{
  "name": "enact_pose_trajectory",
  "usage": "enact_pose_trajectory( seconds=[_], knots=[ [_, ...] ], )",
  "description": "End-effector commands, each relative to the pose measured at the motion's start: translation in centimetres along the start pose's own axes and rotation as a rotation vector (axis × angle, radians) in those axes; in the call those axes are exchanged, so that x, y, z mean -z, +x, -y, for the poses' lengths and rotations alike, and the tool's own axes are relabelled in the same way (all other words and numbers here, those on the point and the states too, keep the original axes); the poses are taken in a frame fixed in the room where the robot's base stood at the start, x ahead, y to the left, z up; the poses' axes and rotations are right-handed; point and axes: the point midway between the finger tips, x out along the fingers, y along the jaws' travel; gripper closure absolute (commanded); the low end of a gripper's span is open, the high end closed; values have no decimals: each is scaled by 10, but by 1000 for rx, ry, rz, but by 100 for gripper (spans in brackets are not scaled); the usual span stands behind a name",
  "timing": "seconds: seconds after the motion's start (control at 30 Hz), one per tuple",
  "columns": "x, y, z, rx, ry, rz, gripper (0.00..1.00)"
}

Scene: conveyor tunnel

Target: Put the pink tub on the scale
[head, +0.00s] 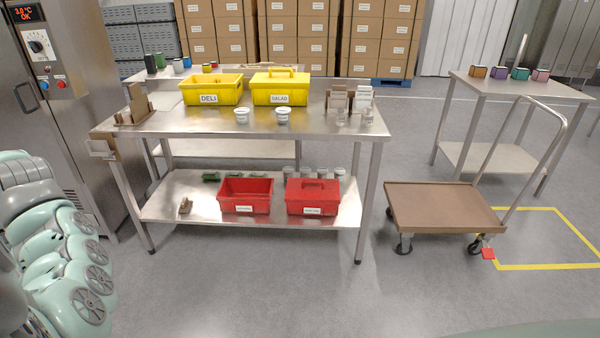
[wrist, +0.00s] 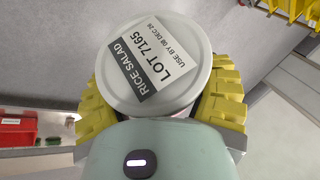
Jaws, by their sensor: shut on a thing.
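My gripper (wrist: 165,85) shows in the wrist view with its yellow fingers shut around a round tub (wrist: 160,55). The tub's white lid faces the camera and has a label reading RICE SALAD, LOT 7165, USE BY 08 DEC 26. The tub's side is almost wholly hidden by the lid and fingers, so its colour is hard to tell. The gripper is not in the head view. I cannot make out a scale in either view. A small pink container (head: 540,75) stands on the right-hand table in the head view.
The steel table (head: 310,122) carries yellow DELI (head: 210,98) and SALAD (head: 280,98) boxes and two white tubs (head: 242,116). Red boxes (head: 245,208) sit on its lower shelf. A brown cart (head: 445,205) stands right. The front floor is clear.

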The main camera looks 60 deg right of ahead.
Motion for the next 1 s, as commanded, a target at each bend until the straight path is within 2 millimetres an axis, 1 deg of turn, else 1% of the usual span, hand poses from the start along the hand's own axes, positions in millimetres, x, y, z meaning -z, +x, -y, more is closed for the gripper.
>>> enact_pose_trajectory(
  seconds=[0.03,0.17,0.2,0.27,0.3,0.43,0.63,0.77,0.9,1.0],
  knots=[
    [-3,32,-8,-12,42,18,76],
    [-7,80,-22,-47,182,61,76],
    [-10,95,-27,-57,231,79,76],
    [-13,118,-33,-70,303,103,76],
    [-16,133,-37,-76,353,121,76],
    [-24,177,-47,-86,505,169,76],
    [-43,243,-64,-78,733,249,76],
    [-60,289,-75,-58,879,308,76],
    [-82,340,-86,-20,1033,373,76],
    [-98,370,-91,9,1115,417,76]
  ],
)
